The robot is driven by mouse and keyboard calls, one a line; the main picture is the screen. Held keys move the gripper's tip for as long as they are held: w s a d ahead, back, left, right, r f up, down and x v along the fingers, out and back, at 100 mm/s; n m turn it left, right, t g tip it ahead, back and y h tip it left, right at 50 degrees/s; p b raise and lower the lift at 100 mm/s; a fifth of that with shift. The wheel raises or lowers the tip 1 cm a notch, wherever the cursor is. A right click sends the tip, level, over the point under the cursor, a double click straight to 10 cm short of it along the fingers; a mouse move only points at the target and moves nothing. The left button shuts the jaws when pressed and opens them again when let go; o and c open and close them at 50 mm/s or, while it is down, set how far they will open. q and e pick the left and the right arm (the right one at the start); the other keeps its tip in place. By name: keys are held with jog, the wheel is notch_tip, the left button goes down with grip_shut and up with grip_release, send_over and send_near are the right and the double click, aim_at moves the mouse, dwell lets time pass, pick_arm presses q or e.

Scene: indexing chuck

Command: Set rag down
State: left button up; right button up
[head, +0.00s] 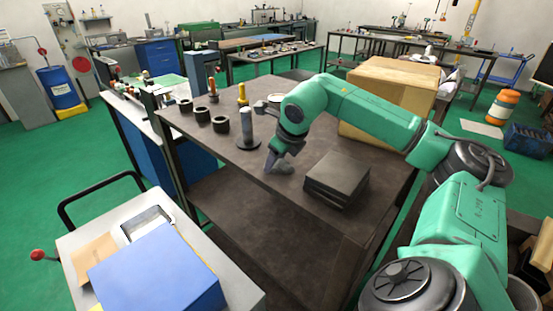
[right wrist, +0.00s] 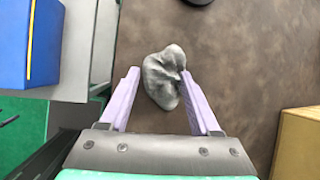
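The rag (head: 283,168) is a crumpled grey cloth on the dark table (head: 235,185), left of a stack of dark plates. In the right wrist view the rag (right wrist: 163,78) lies between the fingertips of my right gripper (right wrist: 160,85). The lilac fingers are wide apart; the right fingertip overlaps the rag's edge, and a narrow gap shows at the left one. In the head view my right gripper (head: 272,158) points down at the tabletop beside the rag, partly hiding it. My left gripper is in neither view.
A grey post on a round base (head: 247,130) stands just behind the gripper. The plate stack (head: 337,178) and a cardboard box (head: 390,90) are to the right.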

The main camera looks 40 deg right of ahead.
jog(key=shift+o, duration=0.3)
jog(key=shift+r, duration=0.15)
jog(key=shift+r, duration=0.15)
jog(key=v, duration=1.1)
jog(key=shift+s+r, duration=0.25)
jog(key=shift+r, duration=0.05)
jog(key=shift+a, duration=0.1)
